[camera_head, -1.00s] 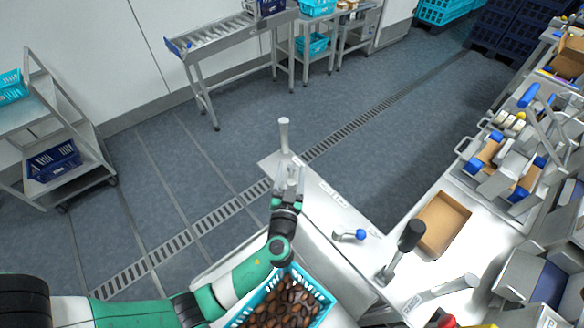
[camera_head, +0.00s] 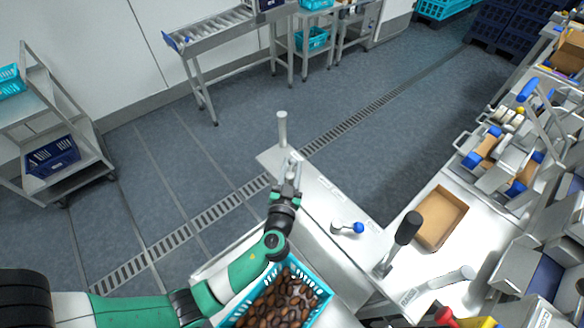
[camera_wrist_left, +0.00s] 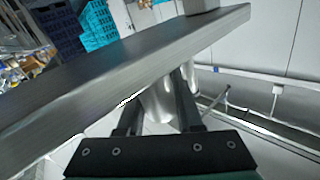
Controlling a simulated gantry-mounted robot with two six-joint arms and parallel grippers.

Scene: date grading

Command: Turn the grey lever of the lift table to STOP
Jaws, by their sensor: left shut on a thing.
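The grey lever (camera_head: 282,128) stands at the far left end of the white bench top, its round handle upright in the head view. My left gripper (camera_head: 290,167) is at the lever's lower part and shut on it. In the left wrist view a shiny rounded metal piece (camera_wrist_left: 158,106) sits between the two dark fingers, and a long grey bar (camera_wrist_left: 120,65) crosses close in front, hiding part of the scene. The STOP mark cannot be read. My right gripper is not in view.
A turquoise crate of dates (camera_head: 322,292) stands beside my left forearm. A small blue-knobbed lever (camera_head: 358,228), a black-knobbed lever (camera_head: 408,228) and an open cardboard box (camera_head: 440,218) are to the right.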

